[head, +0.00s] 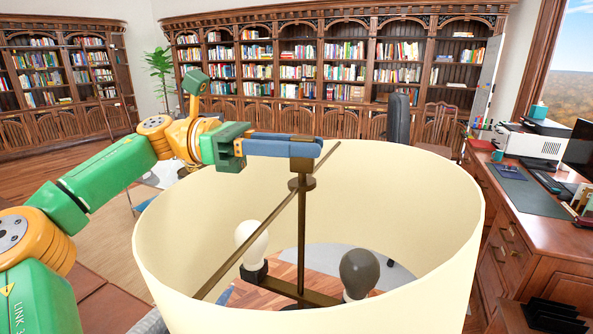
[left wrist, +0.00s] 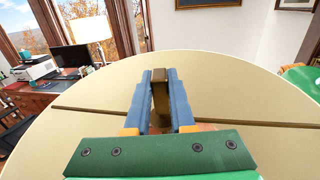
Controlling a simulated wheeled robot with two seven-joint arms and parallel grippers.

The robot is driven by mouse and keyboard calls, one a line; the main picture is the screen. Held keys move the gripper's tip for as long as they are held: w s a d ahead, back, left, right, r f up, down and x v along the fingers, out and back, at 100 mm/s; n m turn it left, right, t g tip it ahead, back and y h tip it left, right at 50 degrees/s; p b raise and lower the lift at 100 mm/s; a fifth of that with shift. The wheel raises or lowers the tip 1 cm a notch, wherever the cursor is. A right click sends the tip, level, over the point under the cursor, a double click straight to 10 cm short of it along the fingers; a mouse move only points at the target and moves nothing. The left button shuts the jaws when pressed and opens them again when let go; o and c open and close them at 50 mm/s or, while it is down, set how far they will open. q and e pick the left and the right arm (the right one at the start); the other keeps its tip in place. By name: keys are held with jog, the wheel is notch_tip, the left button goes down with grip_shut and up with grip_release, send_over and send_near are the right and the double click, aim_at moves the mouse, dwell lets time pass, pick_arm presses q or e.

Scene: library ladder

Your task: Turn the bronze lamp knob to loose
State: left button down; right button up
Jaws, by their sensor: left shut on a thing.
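The bronze lamp knob (head: 302,164) sits at the top of a bronze stem (head: 301,225) in the middle of a large cream lampshade (head: 420,225). My left gripper (head: 305,148) reaches in from the left over the shade's rim, its blue fingers shut on the knob. In the left wrist view the knob (left wrist: 160,98) stands between the two fingers (left wrist: 161,85). The fingers hide part of the knob in the head view. My right gripper is not in view.
A thin bronze bar (head: 240,255) crosses the shade. Inside are a white bulb (head: 252,243) and a dark grey bulb (head: 359,270). A wooden desk (head: 555,232) with a printer (head: 527,140) stands at right. Bookcases (head: 300,75) line the back wall.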

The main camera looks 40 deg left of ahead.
pick_arm(q)
jog(key=n+t+y+b, duration=0.2)
jog(key=b, duration=0.1)
jog(key=n+t+y+b, duration=0.2)
jog(key=t+y+b, duration=0.1)
jog(key=b, duration=0.1)
jog(key=n+t+y+b, duration=0.3)
jog(key=b, duration=0.1)
jog(key=shift+s+d+f, duration=0.1)
jog(key=shift+d+f, duration=0.05)
jog(key=shift+f, duration=0.15)
jog(key=n+t+y+b, duration=0.1)
jog(key=n+y, duration=0.1)
jog(key=shift+r+y+b, duration=0.15)
jog(key=shift+y+b, duration=0.15)
jog(key=n+t+y, duration=0.1)
jog(key=y, duration=0.1)
jog(key=shift+r+n+y+b, duration=0.1)
jog(key=shift+n+y+b, duration=0.2)
jog(key=shift+n+b, duration=0.1)
jog(key=shift+d+r+n+y, duration=0.1)
jog(key=shift+n+y, duration=1.05)
jog(key=shift+y, duration=0.6)
jog(key=shift+n+y, duration=1.15)
jog(key=shift+y, duration=0.6)
jog(key=shift+y+b, duration=0.3)
jog(key=c, duration=0.8)
grip_release()
jog(key=shift+o, duration=0.2)
